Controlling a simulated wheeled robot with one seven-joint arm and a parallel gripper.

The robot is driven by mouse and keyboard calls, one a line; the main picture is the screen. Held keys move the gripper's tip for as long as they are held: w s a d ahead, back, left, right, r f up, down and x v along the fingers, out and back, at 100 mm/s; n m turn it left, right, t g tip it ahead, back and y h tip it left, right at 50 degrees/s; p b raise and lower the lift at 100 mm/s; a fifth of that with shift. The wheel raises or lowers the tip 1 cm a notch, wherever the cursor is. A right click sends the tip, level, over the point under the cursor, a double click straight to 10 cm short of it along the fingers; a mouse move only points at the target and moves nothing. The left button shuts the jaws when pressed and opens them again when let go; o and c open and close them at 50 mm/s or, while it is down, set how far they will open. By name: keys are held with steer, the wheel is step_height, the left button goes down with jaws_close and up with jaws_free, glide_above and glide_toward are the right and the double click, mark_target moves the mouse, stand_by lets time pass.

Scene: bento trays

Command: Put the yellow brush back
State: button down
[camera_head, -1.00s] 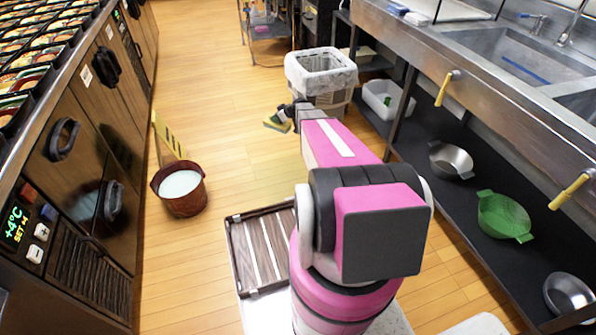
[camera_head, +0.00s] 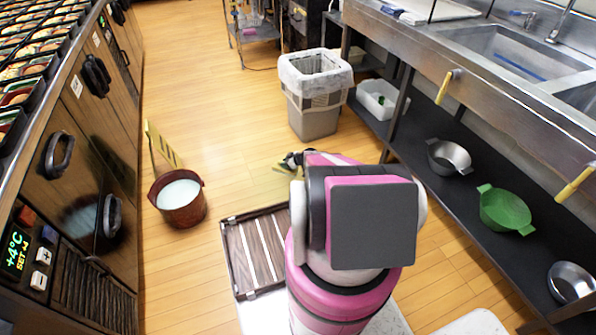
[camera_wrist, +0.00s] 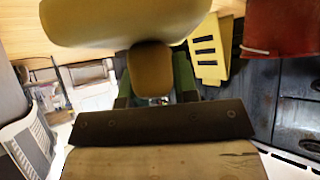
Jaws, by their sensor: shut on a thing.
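My gripper (camera_head: 293,159) is small and partly hidden behind my arm in the head view. It is over the floor between the bucket and the bin. A yellow brush (camera_head: 281,169) hangs at its tip. In the wrist view a broad yellow part of the brush (camera_wrist: 95,25) fills the top, with a short rounded grip below it. Green finger pads of my gripper (camera_wrist: 155,88) stand on both sides of that grip, shut on it. A dark strip and a pale board fill the bottom of that view.
A red-brown bucket (camera_head: 182,214) of whitish liquid and a yellow floor sign (camera_head: 163,147) stand at left. A lined bin (camera_head: 316,124) stands ahead. A slatted brown frame (camera_head: 231,267) lies near my base. Cabinets (camera_head: 125,130) and a sink counter (camera_head: 500,105) flank the open wooden floor.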

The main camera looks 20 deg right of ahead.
steer(key=shift+w+d+f, duration=0.8)
steer(key=shift+d+f, duration=0.8)
steer(key=shift+f, duration=0.15)
steer(key=shift+w+d+f, duration=0.85)
steer(key=shift+d+f, duration=0.75)
steer(key=shift+f, duration=0.15)
steer(key=shift+w+d+f, duration=0.8)
steer(key=shift+d+f, duration=0.8)
steer(key=shift+f, duration=0.15)
steer(key=c, duration=1.3)
jaws_free()
steer(key=shift+f, duration=0.15)
steer(key=o, duration=0.4)
